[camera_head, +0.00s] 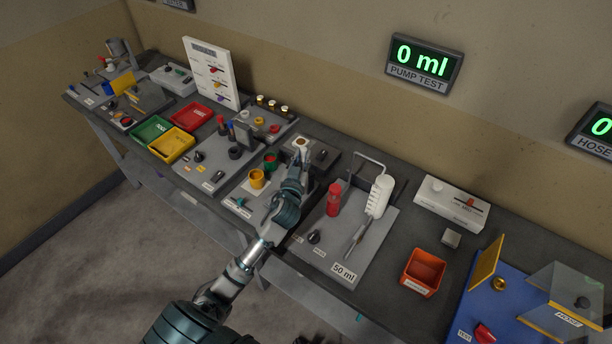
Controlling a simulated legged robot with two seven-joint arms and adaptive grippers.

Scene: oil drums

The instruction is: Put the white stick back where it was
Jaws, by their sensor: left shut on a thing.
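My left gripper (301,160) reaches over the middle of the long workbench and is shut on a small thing. The thing is mostly hidden by the fingers and looks to be the white stick, but its outline cannot be made out. A white round piece with a brown centre (301,142) shows just beyond the fingertips; I cannot tell whether they touch. Yellow (257,178) and green (270,162) cups stand on a grey board left of the gripper. My right gripper is not in view.
Right of the gripper, a grey board labelled 50 ml (343,273) bears a red bottle (334,198) and a white ribbed piece (379,197). An orange bin (423,272) stands farther right. Green (152,130), red (192,116) and yellow (171,146) trays lie left. The pump display (424,60) reads 0 ml.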

